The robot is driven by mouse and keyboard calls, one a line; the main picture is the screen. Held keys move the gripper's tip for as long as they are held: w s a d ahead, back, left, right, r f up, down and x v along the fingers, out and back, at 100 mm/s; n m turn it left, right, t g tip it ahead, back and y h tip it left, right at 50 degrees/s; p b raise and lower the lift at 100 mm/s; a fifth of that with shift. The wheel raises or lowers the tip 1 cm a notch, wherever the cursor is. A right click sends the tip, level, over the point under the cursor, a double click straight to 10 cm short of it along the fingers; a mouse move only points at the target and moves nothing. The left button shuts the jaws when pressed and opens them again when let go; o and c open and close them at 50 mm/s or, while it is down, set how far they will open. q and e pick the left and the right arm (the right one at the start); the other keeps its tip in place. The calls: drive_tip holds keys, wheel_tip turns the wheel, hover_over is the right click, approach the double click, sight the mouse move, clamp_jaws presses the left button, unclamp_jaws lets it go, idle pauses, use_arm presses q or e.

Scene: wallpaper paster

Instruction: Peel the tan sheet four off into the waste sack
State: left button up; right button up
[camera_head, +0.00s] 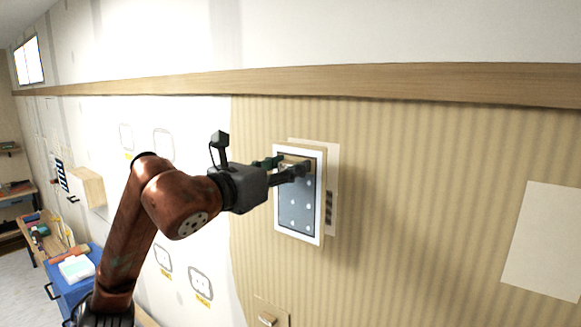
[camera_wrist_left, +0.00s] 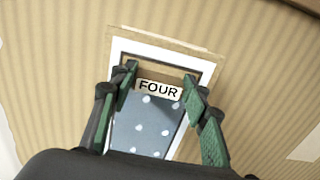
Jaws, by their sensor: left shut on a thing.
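A white-framed panel (camera_head: 318,192) is on the striped tan wall, with a blue-grey, white-dotted face (camera_head: 298,212). In the wrist view, a tan strip with a label reading FOUR (camera_wrist_left: 158,89) crosses the top of the dotted face (camera_wrist_left: 145,132). I take this strip for tan sheet four; it also shows at the panel's top in the head view. My left gripper (camera_head: 292,170) is at the panel's upper part, shut on the strip, with a green-padded finger at each side of the label. I do not see the waste sack or my right gripper.
A wooden rail (camera_head: 400,82) runs along the wall above the panel. A pale blank sheet (camera_head: 545,240) is at the right. Sockets (camera_head: 200,283) are low on the white wall. A workbench with tools (camera_head: 50,238) and a blue cabinet (camera_head: 72,290) stand at lower left.

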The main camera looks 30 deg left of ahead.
use_arm(q)
drive_tip(key=shift+s+a+b, duration=0.2)
drive_tip(key=shift+s+b, duration=0.15)
drive_tip(key=shift+s, duration=0.8)
drive_tip(key=shift+s+a+b, duration=0.15)
drive_tip(key=shift+s+b, duration=0.2)
drive_tip(key=shift+s, duration=1.5)
